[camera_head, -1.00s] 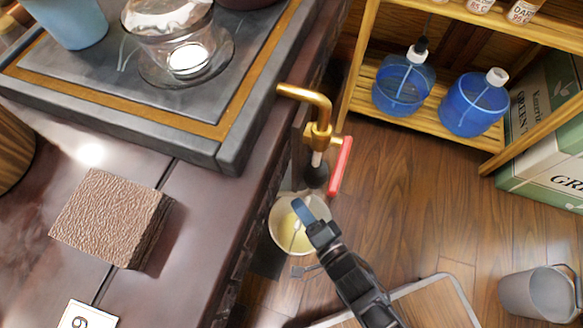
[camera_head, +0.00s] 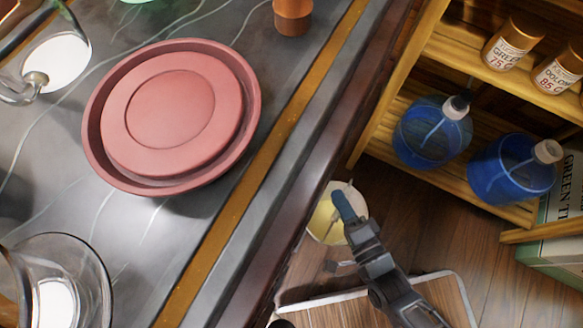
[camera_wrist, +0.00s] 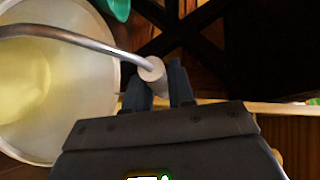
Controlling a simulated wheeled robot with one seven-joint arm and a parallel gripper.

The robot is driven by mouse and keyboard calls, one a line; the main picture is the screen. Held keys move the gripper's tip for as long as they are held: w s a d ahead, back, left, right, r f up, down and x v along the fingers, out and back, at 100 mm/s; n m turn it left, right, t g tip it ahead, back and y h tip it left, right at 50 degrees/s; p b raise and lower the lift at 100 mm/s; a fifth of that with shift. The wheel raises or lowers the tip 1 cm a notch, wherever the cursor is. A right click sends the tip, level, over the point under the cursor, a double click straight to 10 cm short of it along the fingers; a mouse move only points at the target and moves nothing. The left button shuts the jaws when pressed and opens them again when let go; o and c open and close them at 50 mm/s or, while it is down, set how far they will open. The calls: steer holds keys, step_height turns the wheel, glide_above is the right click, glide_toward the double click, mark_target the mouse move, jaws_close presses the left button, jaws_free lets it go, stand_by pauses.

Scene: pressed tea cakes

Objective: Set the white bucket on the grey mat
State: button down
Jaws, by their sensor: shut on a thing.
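The white bucket (camera_head: 321,222), pale yellow inside, hangs from my gripper (camera_head: 345,208) beside the table's edge in the head view. In the wrist view the bucket (camera_wrist: 85,105) fills the left side. Its thin metal handle (camera_wrist: 75,38) arcs to a pale round grip (camera_wrist: 151,70) between my fingers (camera_wrist: 158,85), which are shut on it. The bucket's underside is hidden, so its height above the floor is hard to tell. I cannot make out the grey mat in the current views.
The stone tea table (camera_head: 130,225) fills the left, with a pink round dish (camera_head: 172,108) and glassware (camera_head: 75,270). A wooden shelf (camera_head: 395,105) at the right holds blue bottles (camera_head: 432,130) and brown jars (camera_head: 515,42). Wooden floor (camera_head: 455,225) shows between them.

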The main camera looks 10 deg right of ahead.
steer(key=shift+w+d+r, duration=0.2)
steer(key=shift+w, duration=0.15)
steer(key=w+a+f+b, duration=0.6)
steer(key=a+f, duration=0.4)
steer(key=f, duration=0.1)
steer(key=shift+b, duration=0.4)
steer(key=shift+f, duration=0.15)
steer(key=c, duration=1)
jaws_free()
steer(key=shift+s+f, duration=0.15)
steer(key=shift+s, duration=0.05)
steer(key=shift+o, duration=0.2)
steer(key=p+v, duration=0.3)
steer(key=v, duration=0.9)
